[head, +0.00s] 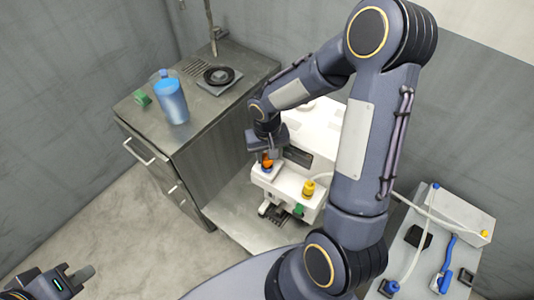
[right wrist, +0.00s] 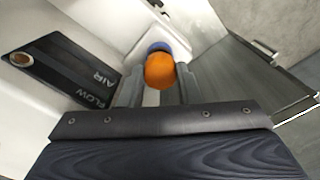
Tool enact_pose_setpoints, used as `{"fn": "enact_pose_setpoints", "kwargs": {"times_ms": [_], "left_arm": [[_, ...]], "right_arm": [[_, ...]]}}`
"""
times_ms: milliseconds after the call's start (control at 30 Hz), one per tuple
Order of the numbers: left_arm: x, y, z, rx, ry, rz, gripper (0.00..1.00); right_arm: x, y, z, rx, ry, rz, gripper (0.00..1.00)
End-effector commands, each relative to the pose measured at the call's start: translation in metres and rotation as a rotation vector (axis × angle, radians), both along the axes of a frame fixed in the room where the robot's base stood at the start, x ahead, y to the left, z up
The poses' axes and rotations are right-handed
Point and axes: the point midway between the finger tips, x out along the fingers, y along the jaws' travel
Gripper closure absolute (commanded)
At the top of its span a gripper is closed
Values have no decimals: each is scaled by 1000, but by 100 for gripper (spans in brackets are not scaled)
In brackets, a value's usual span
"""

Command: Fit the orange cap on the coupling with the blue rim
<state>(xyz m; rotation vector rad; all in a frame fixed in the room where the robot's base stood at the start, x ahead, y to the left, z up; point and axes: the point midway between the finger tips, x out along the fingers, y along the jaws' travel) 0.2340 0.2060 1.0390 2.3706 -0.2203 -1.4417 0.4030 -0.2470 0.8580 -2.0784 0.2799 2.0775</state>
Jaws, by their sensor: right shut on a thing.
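The orange cap (head: 267,160) is held between the fingers of my right gripper (head: 269,154), at the left front corner of the white machine. It also shows in the right wrist view (right wrist: 160,71) between both fingers. The coupling with the blue rim (right wrist: 159,47) is directly beyond the cap in that view, and its blue edge shows just under the cap in the head view (head: 266,169). Cap and rim look very close or touching; I cannot tell whether the cap is seated. My left gripper (head: 68,282) is at the lower left, away from everything; its jaw opening is unclear.
The white machine (head: 318,125) also bears a yellow-capped coupling (head: 308,188) and a green part (head: 299,209). A metal cabinet (head: 190,133) holds a blue bottle (head: 171,100) and a black reel (head: 219,75). A side table (head: 415,268) with cables stands at the right.

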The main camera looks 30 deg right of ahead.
Motion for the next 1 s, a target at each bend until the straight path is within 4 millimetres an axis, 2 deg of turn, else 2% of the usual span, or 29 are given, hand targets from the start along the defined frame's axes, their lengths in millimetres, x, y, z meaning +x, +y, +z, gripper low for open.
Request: {"fn": "enact_pose_setpoints", "kwargs": {"times_ms": [567, 1000], "left_arm": [[0, 0, -4, 0, 0, 0, 100], [0, 0, -12, 0, 0, 0, 100]], "right_arm": [[0, 0, 0, 0, 0, -1, 91], [0, 0, -9, 0, 0, 0, 91]]}}
